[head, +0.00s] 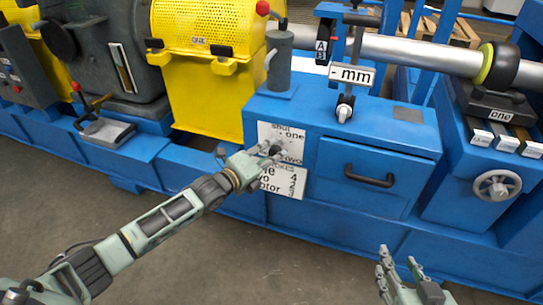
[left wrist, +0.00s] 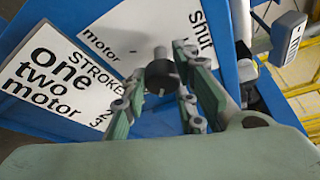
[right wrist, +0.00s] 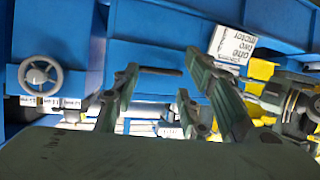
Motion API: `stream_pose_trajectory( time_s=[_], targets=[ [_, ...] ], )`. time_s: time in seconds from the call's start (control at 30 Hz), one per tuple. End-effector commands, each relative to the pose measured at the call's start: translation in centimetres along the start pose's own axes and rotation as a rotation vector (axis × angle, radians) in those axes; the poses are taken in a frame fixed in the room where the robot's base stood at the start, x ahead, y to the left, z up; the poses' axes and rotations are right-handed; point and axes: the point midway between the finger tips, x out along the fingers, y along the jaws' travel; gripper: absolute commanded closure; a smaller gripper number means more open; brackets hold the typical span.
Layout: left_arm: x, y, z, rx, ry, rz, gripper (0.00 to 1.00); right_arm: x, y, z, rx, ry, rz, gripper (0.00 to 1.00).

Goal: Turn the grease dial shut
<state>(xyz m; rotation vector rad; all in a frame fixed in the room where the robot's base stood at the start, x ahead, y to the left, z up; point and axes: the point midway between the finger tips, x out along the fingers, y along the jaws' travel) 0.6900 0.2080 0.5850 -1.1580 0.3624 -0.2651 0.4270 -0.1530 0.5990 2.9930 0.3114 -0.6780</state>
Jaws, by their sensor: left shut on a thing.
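The grease dial is a small dark round knob (left wrist: 161,76) on a white label plate (head: 282,133) on the blue machine front. The plate reads "shut", "one" and "two" in the head view, and "Shut" and "motor" in the left wrist view. My left gripper (head: 271,152) is at the plate, its fingers on either side of the knob and closed on it. A short grey stub shows at the knob's edge; I cannot tell which word the dial points to. My right gripper (head: 398,264) is open and empty, low in front of the machine, away from the dial.
A second white plate (head: 284,183) with "STROKES" and numbers sits just below the dial. A drawer with a black handle (head: 369,176) is to the right, and a grey handwheel (head: 497,186) is further right. A yellow guard (head: 208,95) stands left. The floor in front is clear.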

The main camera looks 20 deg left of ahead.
Motion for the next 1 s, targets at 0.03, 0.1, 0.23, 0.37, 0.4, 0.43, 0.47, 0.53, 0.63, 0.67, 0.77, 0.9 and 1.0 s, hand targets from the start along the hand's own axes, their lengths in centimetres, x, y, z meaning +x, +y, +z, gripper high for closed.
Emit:
stream_pose_trajectory(
  time_s=[0.03, 0.1, 0.23, 0.37, 0.4, 0.43, 0.47, 0.53, 0.63, 0.67, 0.77, 0.9, 1.0],
  targets=[
    [-0.1, 1.0, -0.3, -0.036, 0.003, 0.0, 1.0, 0.3, -0.1, -0.7, 0.0, 0.043, -0.003, 0.6],
    [-0.1, 1.1, -0.4, -0.098, 0.002, -0.024, 1.0, 0.4, -0.3, -2.1, 0.0, 0.109, -0.006, 0.6],
    [0.0, 1.2, -0.5, -0.213, 0.001, -0.071, 1.0, 0.3, -0.6, -4.6, 0.0, 0.231, -0.013, 0.6],
    [0.0, 1.4, -0.7, -0.329, 0.001, -0.116, 1.0, -0.1, -0.9, -7.0, 0.002, 0.349, -0.02, 0.6],
    [0.0, 1.4, -0.8, -0.364, 0.001, -0.131, 1.0, -0.3, -1.0, -7.8, 0.002, 0.386, -0.022, 0.6],
    [0.0, 1.4, -0.8, -0.391, 0.0, -0.141, 1.0, -0.4, -1.1, -8.3, 0.002, 0.412, -0.024, 0.6],
    [0.0, 1.4, -0.8, -0.418, 0.0, -0.153, 1.0, -0.6, -1.2, -8.8, 0.003, 0.439, -0.025, 0.6],
    [0.1, 1.5, -0.9, -0.48, 0.0, -0.178, 1.0, -1.1, -1.3, -10.0, 0.004, 0.501, -0.029, 0.6],
    [0.1, 1.5, -1.0, -0.57, 0.0, -0.214, 1.0, -1.8, -1.5, -11.5, 0.006, 0.587, -0.034, 0.6],
    [0.1, 1.6, -1.1, -0.596, -0.001, -0.224, 1.0, -2.1, -1.6, -11.9, 0.007, 0.611, -0.035, 0.6],
    [0.2, 1.5, -1.2, -0.684, 0.0, -0.26, 1.0, -3.0, -1.7, -13.3, 0.009, 0.693, -0.04, 0.6],
    [0.3, 1.5, -1.3, -0.809, -0.001, -0.312, 1.0, -4.3, -1.9, -14.9, 0.012, 0.798, -0.046, 0.6],
    [0.3, 1.4, -1.5, -0.897, -0.001, -0.348, 1.0, -5.3, -2.1, -15.8, 0.015, 0.865, -0.05, 0.6]
  ],
)
